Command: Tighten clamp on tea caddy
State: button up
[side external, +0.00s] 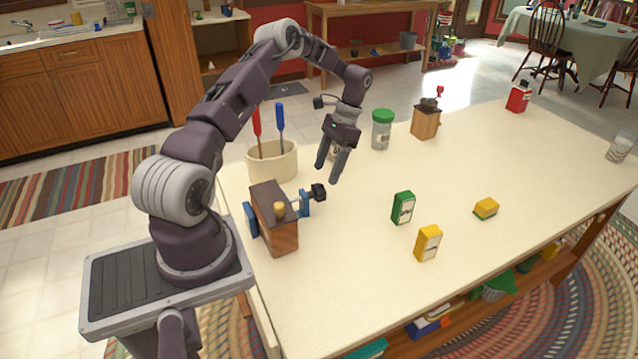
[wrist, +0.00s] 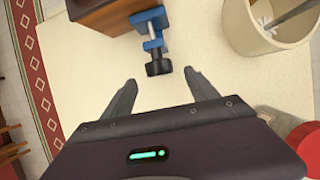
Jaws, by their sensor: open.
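The tea caddy, a wooden box (side external: 280,232) with a dark top and a gold knob, stands at the counter's near left. A corner of it shows in the wrist view (wrist: 112,10). A blue clamp (side external: 304,204) sits on it, with its screw and black knob (side external: 318,192) sticking out to the right. In the wrist view, the clamp (wrist: 150,24) is at the top and the black knob (wrist: 158,67) is just beyond the fingertips, centred between them. My gripper (side external: 328,172) is open, empty and pointing down, above and behind the knob, apart from it.
A cream crock (side external: 272,168) with red- and blue-handled tools stands close by on the left. A green-lidded jar (side external: 382,130) and a wooden grinder (side external: 426,121) stand behind. Green (side external: 403,207) and yellow (side external: 428,243) boxes are to the right, with clear counter between.

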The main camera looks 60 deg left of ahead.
aim_at(321, 183)
jog(key=x, duration=0.6)
jog(key=c, duration=1.4)
